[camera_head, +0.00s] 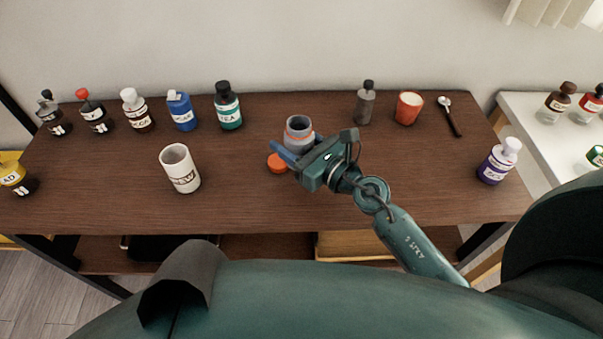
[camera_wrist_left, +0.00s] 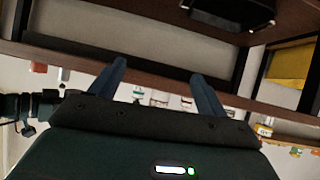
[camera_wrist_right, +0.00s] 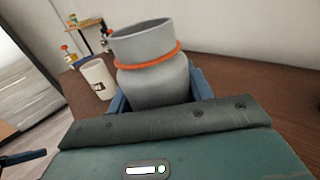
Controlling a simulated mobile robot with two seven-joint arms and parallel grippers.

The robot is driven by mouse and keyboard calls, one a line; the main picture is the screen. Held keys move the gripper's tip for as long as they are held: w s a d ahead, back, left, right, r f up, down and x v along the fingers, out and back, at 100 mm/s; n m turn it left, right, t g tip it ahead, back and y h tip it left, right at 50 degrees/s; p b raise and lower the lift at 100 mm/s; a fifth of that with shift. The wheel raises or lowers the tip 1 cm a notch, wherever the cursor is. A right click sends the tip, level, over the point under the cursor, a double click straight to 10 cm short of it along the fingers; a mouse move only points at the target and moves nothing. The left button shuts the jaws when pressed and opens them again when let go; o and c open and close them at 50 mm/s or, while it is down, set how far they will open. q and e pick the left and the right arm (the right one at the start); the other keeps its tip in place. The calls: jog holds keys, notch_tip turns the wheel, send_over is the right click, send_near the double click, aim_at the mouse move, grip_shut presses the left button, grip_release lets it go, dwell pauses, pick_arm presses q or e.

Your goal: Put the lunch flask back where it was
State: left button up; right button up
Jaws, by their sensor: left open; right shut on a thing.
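The lunch flask (camera_head: 298,131) is a grey, open-topped jar with an orange ring round its neck. It is upright near the middle of the table. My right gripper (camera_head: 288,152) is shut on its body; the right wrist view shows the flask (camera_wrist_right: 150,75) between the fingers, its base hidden. I cannot tell whether it touches the table. An orange lid (camera_head: 277,163) lies on the table just left of the gripper. My left gripper (camera_wrist_left: 160,82) is open and empty, seen only in its wrist view, near the table's underside and shelf.
Several bottles, such as the green one (camera_head: 229,107), stand along the back left. A white mug (camera_head: 180,168) stands left of the lid. A grey bottle (camera_head: 365,103), red cup (camera_head: 408,108) and spoon (camera_head: 449,115) are at back right. A purple bottle (camera_head: 499,161) is far right.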

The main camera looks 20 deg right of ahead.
notch_tip(320, 180, down, 2)
jog(key=shift+f+b, duration=0.15)
jog(key=shift+b, duration=0.25)
jog(key=shift+f, duration=0.25)
notch_tip(320, 180, down, 3)
jog(key=b, duration=0.2)
jog(key=shift+b, duration=0.4)
jog(key=shift+f, duration=0.35)
jog(key=shift+f+b, duration=0.15)
jog(key=shift+b, duration=0.25)
pick_arm(q)
jog(key=shift+w+d+f+n+t+h, duration=0.15)
jog(key=shift+d+f+n, duration=0.1)
jog(key=shift+f, duration=0.3)
jog(key=shift+w+d+f+n+t+h, duration=0.1)
jog(key=shift+d+f+n+t+h, duration=0.1)
jog(key=shift+f, duration=0.3)
pick_arm(e)
jog(key=o, duration=1.1)
jog(key=shift+c, duration=0.2)
